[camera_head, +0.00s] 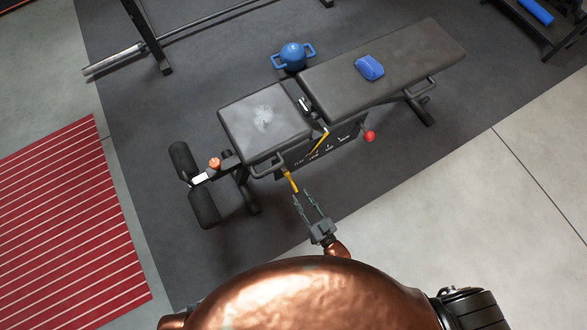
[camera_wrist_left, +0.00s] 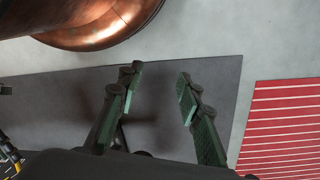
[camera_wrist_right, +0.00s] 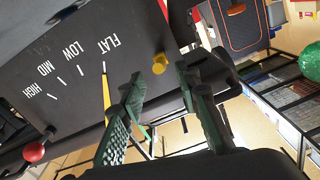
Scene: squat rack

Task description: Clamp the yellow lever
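A yellow lever (camera_head: 291,182) sticks out from the near side of the black bench, under its seat. In the right wrist view a round yellow end (camera_wrist_right: 160,63) shows just ahead of and between my right fingertips, apart from them. A second yellow bar (camera_head: 320,142) lies along the bench's marked panel; it also shows in the right wrist view (camera_wrist_right: 92,100), left of the fingers. My right gripper (camera_head: 301,195) is open and empty, close to the near yellow lever. My left gripper (camera_wrist_left: 157,76) is open and empty over the floor, out of the head view.
The bench (camera_head: 262,118) carries a blue item (camera_head: 369,67) and has a red ball knob (camera_head: 369,136) at its side. A red striped mat (camera_head: 70,220) lies at left. The grey floor at right is clear.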

